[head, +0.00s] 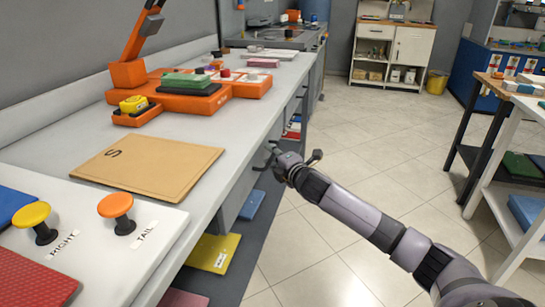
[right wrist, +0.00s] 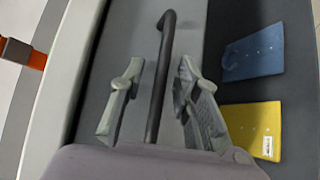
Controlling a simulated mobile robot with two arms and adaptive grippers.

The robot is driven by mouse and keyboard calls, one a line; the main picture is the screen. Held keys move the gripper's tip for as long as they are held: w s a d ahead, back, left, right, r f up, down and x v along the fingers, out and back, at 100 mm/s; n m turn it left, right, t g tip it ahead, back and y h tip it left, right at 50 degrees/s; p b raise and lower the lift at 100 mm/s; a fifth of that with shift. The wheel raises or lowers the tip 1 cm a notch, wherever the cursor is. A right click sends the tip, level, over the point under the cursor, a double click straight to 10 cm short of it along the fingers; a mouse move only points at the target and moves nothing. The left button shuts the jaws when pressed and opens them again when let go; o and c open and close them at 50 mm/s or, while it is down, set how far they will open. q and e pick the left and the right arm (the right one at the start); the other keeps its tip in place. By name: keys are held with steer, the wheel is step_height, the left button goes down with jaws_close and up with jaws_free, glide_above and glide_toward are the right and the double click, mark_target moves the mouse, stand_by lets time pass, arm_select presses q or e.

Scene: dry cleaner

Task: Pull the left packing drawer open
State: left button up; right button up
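My right gripper (head: 288,160) is at the front of the long grey counter, beside a grey drawer front (head: 236,196). In the right wrist view, the two fingers of my right gripper (right wrist: 160,72) are spread on either side of a dark bar handle (right wrist: 161,85). The handle runs lengthwise between the fingers, with a visible gap on each side. The handle is fixed to a grey drawer front (right wrist: 132,30), which looks closed. In the head view, the gripper largely hides the handle. My left gripper is out of view.
The countertop holds a brown board (head: 150,165), an orange tool with trays (head: 190,90), and two knobs on a white panel. Blue (head: 252,205) and yellow (head: 213,253) packets lie on the shelf below. Tiled floor is clear right of the counter; a table stands at far right.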

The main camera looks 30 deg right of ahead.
steer(key=shift+c, duration=0.5)
jaws_close()
stand_by(0.4)
